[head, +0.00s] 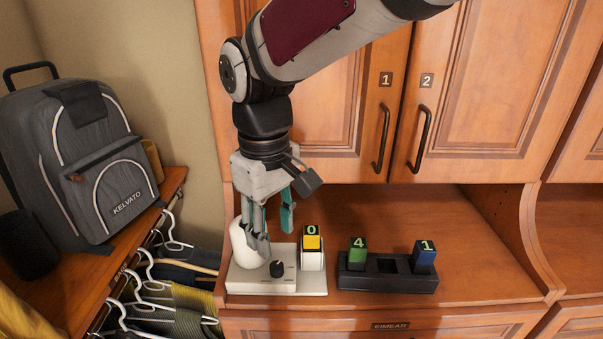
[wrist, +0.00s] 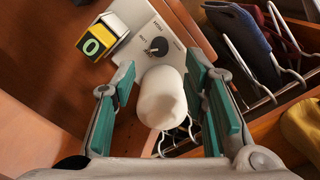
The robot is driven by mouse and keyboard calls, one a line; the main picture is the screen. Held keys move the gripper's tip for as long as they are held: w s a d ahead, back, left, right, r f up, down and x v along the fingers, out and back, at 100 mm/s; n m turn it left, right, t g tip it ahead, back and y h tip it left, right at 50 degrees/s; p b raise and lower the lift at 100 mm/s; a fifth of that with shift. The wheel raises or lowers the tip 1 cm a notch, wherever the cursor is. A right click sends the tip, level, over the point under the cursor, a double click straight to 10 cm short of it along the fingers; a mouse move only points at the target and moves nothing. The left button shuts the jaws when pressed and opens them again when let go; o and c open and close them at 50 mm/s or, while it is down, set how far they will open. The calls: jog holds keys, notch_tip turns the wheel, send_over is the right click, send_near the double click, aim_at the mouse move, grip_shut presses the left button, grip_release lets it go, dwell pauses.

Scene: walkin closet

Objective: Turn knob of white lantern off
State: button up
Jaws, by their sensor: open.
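The white lantern has a white base (head: 262,286) and a rounded white globe (head: 240,244), standing on the cabinet shelf. Its black knob (head: 277,268) sits on top of the base, near the front. In the wrist view the globe (wrist: 162,97) shows between my two fingers, and the knob (wrist: 158,46) lies beyond it on the labelled base top; the lettering is too small to read surely. My gripper (head: 274,232) is open, pointing down above the lantern, with its fingers partly hiding the globe. I cannot tell whether the fingers touch the globe.
A yellow block marked 0 (head: 312,244) stands right beside the lantern base. A black holder (head: 388,282) with a green block (head: 357,252) and a blue block (head: 424,256) is further right. Cabinet doors (head: 345,110) rise behind; hangers (head: 150,270) are at left.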

aim_at(276, 266)
notch_tip(276, 266, down, 8)
jog(key=shift+r+p, duration=0.1)
jog(key=shift+p, duration=0.25)
grip_shut()
